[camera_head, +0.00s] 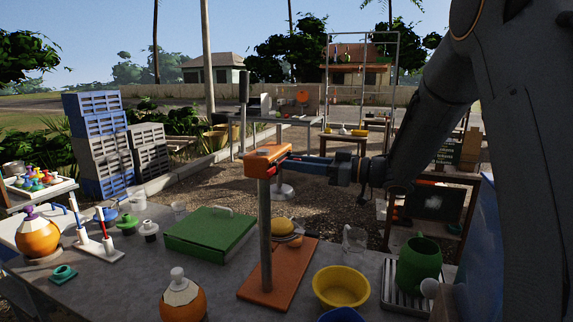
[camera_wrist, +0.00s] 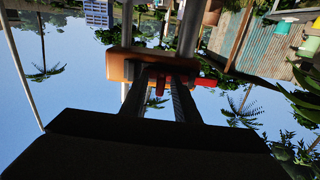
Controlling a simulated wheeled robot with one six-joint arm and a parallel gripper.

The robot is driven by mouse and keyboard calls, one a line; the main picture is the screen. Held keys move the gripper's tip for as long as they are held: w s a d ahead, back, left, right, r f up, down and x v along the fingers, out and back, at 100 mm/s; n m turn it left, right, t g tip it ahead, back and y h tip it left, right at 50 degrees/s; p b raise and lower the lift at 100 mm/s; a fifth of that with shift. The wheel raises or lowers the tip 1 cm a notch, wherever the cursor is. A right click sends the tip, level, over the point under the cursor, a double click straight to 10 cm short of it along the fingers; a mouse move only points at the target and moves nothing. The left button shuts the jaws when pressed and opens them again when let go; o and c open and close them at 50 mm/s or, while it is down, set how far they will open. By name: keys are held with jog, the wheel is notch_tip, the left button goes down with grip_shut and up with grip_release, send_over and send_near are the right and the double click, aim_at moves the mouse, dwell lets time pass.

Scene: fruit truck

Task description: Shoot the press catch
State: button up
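The press stands on the table, with an orange head (camera_head: 266,156) on a grey post (camera_head: 265,230) and an orange-brown base board (camera_head: 283,275). A small red part, apparently the catch, shows at the head's right side, partly hidden by my gripper. My gripper (camera_head: 289,161) reaches in from the right, level with the head and close against it. In the wrist view, which looks upside down, the two dark fingers (camera_wrist: 162,82) stand apart before the orange head (camera_wrist: 122,68). A red bar (camera_wrist: 188,80) lies across behind the fingertips, and a short red tab (camera_wrist: 158,88) shows between them. Contact is unclear.
A green lidded box (camera_head: 210,234), a yellow bowl (camera_head: 341,287), a green pitcher (camera_head: 419,262) on a rack, a glass mug (camera_head: 354,240) and orange jugs crowd the table. Above the table, left of the head, is free air.

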jog(key=p+v, duration=0.2)
jog(key=v, duration=0.5)
dwell(0.6)
